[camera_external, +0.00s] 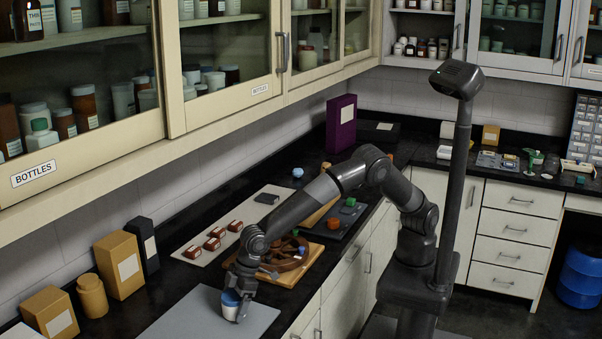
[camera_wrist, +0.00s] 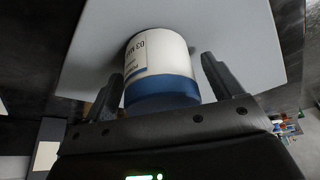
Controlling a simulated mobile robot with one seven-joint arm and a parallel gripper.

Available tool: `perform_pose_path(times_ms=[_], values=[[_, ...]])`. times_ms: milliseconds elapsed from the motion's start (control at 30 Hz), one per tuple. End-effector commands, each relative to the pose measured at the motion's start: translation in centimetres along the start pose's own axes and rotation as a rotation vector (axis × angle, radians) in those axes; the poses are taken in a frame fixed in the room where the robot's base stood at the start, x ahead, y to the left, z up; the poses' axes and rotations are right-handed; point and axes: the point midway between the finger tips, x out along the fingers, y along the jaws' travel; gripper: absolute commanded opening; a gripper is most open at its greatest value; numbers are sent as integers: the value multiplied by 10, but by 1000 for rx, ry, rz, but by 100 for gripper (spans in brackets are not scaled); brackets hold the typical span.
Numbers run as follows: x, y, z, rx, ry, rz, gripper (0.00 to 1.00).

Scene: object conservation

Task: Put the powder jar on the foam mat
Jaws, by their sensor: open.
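My gripper (camera_external: 238,308) points down over the jar. Its fingers (camera_wrist: 162,72) are open, one on each side of the jar, with a visible gap at each side. The jar's far side is hidden.
A wooden board with a brown wheel-like holder (camera_external: 288,255) stands just behind my gripper. Several small red-brown boxes (camera_external: 213,243) lie on a pale sheet. Yellow boxes (camera_external: 120,265) and a tan jar (camera_external: 92,296) line the wall at left. Cabinets (camera_external: 60,165) overhang the counter.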

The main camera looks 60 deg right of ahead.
Motion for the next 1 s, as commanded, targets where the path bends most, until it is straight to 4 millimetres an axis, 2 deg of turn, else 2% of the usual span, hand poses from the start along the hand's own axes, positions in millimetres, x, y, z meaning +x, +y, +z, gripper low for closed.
perform_pose_path(times_ms=[167, 267, 367, 733, 900, 1000], values=[[-2, 0, -1, 0, 1, 0, 85], [-9, 0, -2, 0, 2, -1, 85], [-24, 0, -2, 0, 2, -2, 85], [-99, 0, -2, 0, 3, -1, 85], [-118, 0, -2, 1, 2, -1, 85], [-122, 0, -1, 0, 0, 0, 85]])
